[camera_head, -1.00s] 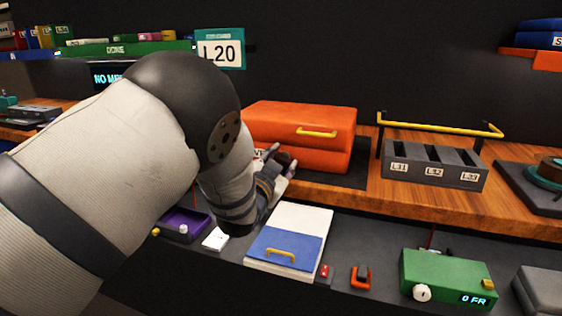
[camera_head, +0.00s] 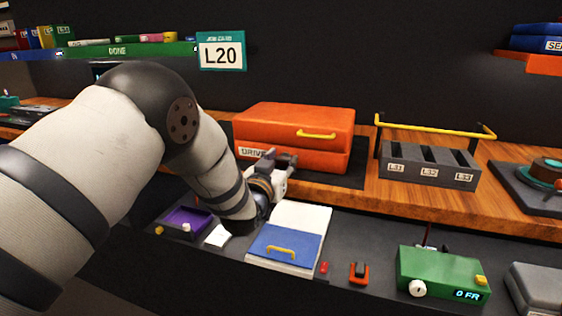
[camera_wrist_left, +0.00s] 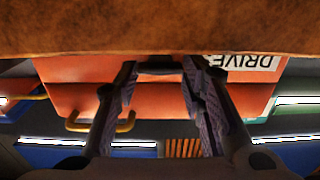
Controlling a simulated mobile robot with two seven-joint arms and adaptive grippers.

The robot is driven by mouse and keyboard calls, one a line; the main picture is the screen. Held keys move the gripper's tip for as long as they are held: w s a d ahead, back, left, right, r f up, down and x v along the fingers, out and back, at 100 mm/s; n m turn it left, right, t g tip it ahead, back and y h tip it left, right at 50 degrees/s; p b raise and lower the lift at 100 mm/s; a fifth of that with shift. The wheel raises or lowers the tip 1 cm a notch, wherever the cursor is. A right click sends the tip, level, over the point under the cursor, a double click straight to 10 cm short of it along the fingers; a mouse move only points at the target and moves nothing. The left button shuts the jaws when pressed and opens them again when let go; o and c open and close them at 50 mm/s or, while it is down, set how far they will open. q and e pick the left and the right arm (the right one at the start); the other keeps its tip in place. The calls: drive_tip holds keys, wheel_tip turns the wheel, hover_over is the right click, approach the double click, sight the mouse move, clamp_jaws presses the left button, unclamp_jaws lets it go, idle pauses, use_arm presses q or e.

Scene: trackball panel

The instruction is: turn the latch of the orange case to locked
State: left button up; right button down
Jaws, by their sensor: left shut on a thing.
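The orange case (camera_head: 290,122) lies closed on a dark mat on the wooden shelf, with a yellow handle (camera_head: 316,134) on its lid and a white "DRIVE" label (camera_head: 253,152) on its front. My left gripper (camera_head: 280,157) is at the case's front face, right of the label. In the left wrist view, which is upside down, the two fingers (camera_wrist_left: 161,85) stand either side of a small dark piece at the case front (camera_wrist_left: 160,69), which looks like the latch. The fingers are shut on it. The latch's exact angle is hard to make out. My right gripper is not in view.
A grey slotted rack (camera_head: 430,170) with a yellow rail (camera_head: 440,126) stands right of the case. An "L20" sign (camera_head: 221,51) stands behind.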

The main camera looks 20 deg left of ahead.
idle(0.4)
use_arm(q)
drive_tip(key=o, duration=1.1)
drive_tip(key=shift+o, duration=0.2)
drive_tip(key=shift+s, duration=0.1)
drive_tip(key=s, duration=1.2)
drive_tip(key=shift+a, duration=0.15)
drive_tip(key=shift+w, duration=0.1)
